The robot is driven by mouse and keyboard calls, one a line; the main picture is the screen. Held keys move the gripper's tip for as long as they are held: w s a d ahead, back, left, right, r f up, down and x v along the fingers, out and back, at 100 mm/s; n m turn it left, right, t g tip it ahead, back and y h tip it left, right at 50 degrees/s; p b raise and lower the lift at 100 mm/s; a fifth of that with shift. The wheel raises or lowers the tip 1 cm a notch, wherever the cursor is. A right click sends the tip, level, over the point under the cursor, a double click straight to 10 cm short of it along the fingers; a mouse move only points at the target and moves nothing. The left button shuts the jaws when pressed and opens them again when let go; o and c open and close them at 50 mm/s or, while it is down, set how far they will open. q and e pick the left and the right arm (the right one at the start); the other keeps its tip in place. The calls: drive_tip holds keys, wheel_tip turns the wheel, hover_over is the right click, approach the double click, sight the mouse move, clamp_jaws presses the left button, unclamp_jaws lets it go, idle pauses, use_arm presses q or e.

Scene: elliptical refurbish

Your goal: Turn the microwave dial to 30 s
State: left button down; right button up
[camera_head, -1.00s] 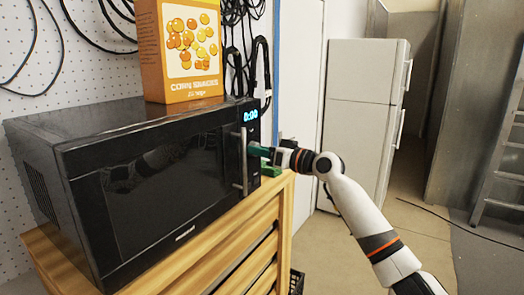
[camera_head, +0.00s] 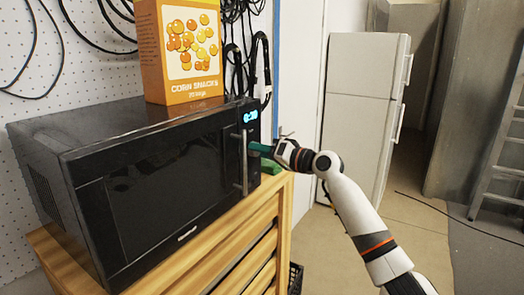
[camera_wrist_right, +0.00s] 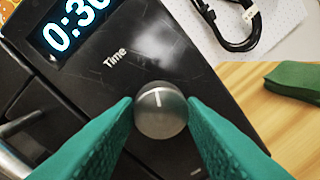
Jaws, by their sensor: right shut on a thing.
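The black microwave (camera_head: 150,190) stands on a wooden unit, door closed. Its blue display (camera_head: 251,116) is small and blurred in the head view. In the right wrist view the display (camera_wrist_right: 72,25) shows 0:3 and a further digit cut by the frame edge, which looks like 0. The round silver dial (camera_wrist_right: 161,110) sits below the word "Time", its white mark pointing roughly up in that view. My right gripper (camera_head: 257,148) has its green fingers on both sides of the dial, shut on it. These fingers hide the dial in the head view. My left gripper is not in view.
An orange corn snacks box (camera_head: 190,50) stands on top of the microwave. The vertical door handle (camera_head: 244,162) is just left of the dial. A green object (camera_head: 270,167) lies on the wooden unit (camera_head: 262,215) beside the microwave. A white fridge (camera_head: 362,110) stands behind.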

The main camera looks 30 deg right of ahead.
drive_tip(key=o, duration=1)
drive_tip(key=b+v, duration=0.5)
drive_tip(key=v, duration=0.7)
drive_tip(key=shift+b, duration=0.4)
